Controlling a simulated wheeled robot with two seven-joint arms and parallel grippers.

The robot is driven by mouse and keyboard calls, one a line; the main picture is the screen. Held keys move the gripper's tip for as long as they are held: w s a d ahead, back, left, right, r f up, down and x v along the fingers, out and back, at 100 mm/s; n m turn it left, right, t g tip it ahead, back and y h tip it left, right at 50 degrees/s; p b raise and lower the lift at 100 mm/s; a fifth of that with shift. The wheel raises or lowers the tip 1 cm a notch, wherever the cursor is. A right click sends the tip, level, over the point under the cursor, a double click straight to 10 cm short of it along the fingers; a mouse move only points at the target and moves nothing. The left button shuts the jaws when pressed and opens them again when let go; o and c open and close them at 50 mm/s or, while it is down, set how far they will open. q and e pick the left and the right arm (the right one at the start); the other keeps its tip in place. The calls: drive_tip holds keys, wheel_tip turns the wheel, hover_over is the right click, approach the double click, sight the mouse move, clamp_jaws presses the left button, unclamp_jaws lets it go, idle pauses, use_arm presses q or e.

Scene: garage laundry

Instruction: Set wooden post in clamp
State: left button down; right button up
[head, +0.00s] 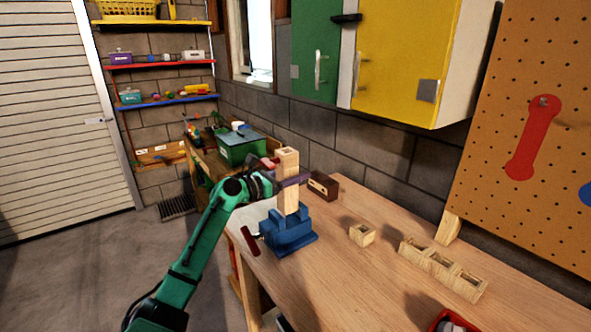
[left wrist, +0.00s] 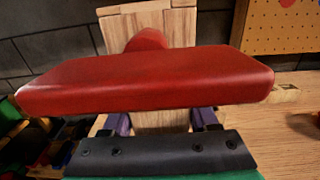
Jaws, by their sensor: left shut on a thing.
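The wooden post (head: 288,197) stands upright, directly above or in the blue clamp (head: 291,239) on the workbench. Its lower end meets the clamp's jaws in the picture; I cannot tell how deep it sits. My left gripper (head: 290,179), with purple fingers, is shut around the post's upper half. The left wrist view shows the post (left wrist: 162,121) between the fingers, partly hidden by a red bar (left wrist: 150,82). The clamp's dark red handle (head: 250,241) hangs at its left side. My right gripper is not in view.
The workbench (head: 350,280) holds a small wooden block (head: 362,235), a wooden holder with several openings (head: 440,268) and a red bin (head: 452,322) to the right. A dark brown box (head: 323,186) and a green bin (head: 240,150) are behind. Cabinets (head: 405,60) hang above.

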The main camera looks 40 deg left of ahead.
sight(296, 186)
use_arm(q)
drive_tip(key=shift+f+b, duration=0.8)
drive_tip(key=shift+f, duration=1.15)
drive_tip(key=shift+c, duration=0.4)
unclamp_jaws()
drive_tip(key=b+v, duration=0.3)
drive_tip(key=v, duration=1.1)
drive_tip(key=shift+s, duration=0.3)
